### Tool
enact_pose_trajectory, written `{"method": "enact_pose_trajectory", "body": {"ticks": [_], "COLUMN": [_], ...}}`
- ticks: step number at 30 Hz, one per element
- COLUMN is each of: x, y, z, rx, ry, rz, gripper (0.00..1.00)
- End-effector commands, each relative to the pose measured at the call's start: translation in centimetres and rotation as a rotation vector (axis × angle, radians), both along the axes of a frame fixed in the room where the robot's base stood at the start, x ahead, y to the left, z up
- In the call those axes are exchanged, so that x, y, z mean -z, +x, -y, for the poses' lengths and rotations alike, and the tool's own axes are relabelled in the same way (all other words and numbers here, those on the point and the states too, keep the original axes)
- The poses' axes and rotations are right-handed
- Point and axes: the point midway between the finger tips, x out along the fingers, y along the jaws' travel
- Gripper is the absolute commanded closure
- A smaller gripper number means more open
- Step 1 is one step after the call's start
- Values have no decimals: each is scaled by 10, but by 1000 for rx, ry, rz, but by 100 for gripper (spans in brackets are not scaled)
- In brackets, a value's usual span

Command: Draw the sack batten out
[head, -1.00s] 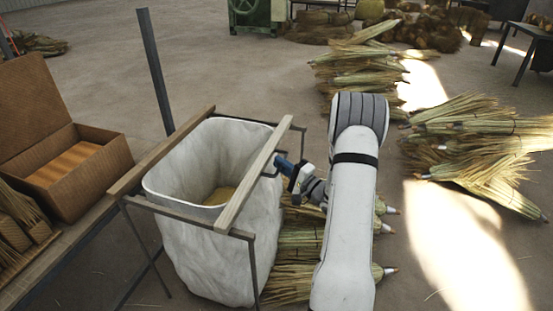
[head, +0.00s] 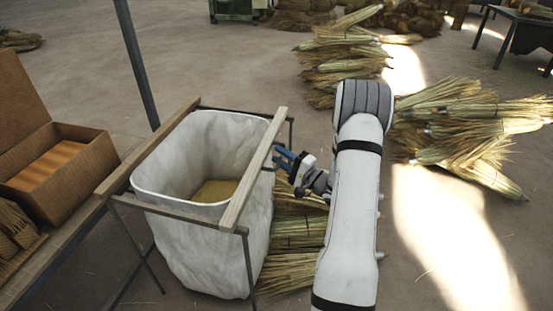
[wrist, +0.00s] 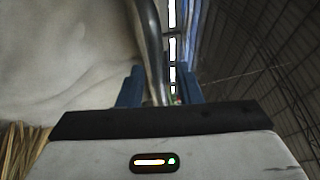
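A pale wooden batten (head: 254,170) lies along the right top edge of the white sack (head: 178,231), resting on a dark metal frame. A small dark handle shows on its right side, by my fingers. My gripper (head: 281,158) is just right of the batten, its blue fingers pointing left towards it. In the wrist view the two blue fingers (wrist: 160,87) stand apart, with a dark metal bar (wrist: 149,40) running between them near the left finger. I cannot tell whether it touches. The sack's pale cloth fills the left of that view.
A second wooden batten (head: 150,145) lies along the sack's left side, beside a bench with an open brown box (head: 62,158). Bundles of broom straw (head: 292,235) lie under my arm, with more bundles (head: 470,125) at the right. Open floor lies beyond the sack.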

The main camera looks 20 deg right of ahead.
Motion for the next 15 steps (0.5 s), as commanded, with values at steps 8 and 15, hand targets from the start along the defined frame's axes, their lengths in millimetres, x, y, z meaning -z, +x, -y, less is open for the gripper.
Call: {"method": "enact_pose_trajectory", "body": {"ticks": [8, 15], "x": [0, 6], "y": [-3, -33], "z": [1, 19], "rx": [-1, 2], "ry": [1, 2], "rz": [-2, -3], "gripper": [68, 68]}}
